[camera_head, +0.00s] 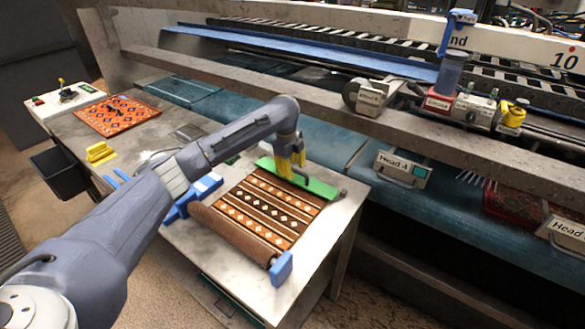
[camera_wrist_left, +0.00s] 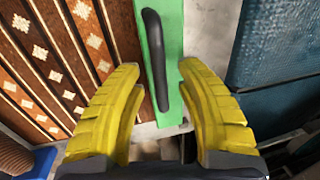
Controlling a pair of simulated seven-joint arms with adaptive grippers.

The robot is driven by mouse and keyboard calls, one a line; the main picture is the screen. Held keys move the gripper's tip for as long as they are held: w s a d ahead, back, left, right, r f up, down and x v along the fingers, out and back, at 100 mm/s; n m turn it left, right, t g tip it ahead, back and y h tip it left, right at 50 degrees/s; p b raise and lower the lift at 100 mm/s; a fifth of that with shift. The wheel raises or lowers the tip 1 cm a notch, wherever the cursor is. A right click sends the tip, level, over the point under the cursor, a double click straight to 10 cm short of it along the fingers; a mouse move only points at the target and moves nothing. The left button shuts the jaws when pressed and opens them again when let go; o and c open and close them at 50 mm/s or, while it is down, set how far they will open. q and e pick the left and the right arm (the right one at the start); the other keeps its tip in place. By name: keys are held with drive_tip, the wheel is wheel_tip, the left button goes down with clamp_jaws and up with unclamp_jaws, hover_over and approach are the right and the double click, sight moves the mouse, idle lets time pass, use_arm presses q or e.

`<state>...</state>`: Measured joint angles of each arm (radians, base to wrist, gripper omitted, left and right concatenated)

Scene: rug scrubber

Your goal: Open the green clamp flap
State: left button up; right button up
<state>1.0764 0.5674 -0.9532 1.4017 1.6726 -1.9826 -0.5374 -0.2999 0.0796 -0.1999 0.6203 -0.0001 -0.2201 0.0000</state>
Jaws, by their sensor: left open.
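The green clamp flap (camera_head: 318,187) lies along the far right edge of the patterned rug (camera_head: 262,212) on the metal table. In the left wrist view the flap (camera_wrist_left: 172,30) is a green strip with a dark curved handle (camera_wrist_left: 155,60). My left gripper (camera_head: 290,170) is above the flap in the head view, its yellow fingers pointing down. In the left wrist view its fingers (camera_wrist_left: 158,85) are open, on either side of the handle's near end, with nothing held between them. Whether they touch the flap cannot be told. My right gripper is not in view.
The rug's rolled end (camera_head: 235,235) has blue end pieces (camera_head: 281,268). A large machine with a stone-like beam (camera_head: 440,150) and a Head 4 box (camera_head: 400,168) stands beyond the table. A yellow object (camera_head: 100,152) and a small orange rug (camera_head: 117,114) lie at left.

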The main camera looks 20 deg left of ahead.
use_arm(q)
drive_tip(key=shift+c, duration=0.2)
clamp_jaws()
idle(0.5)
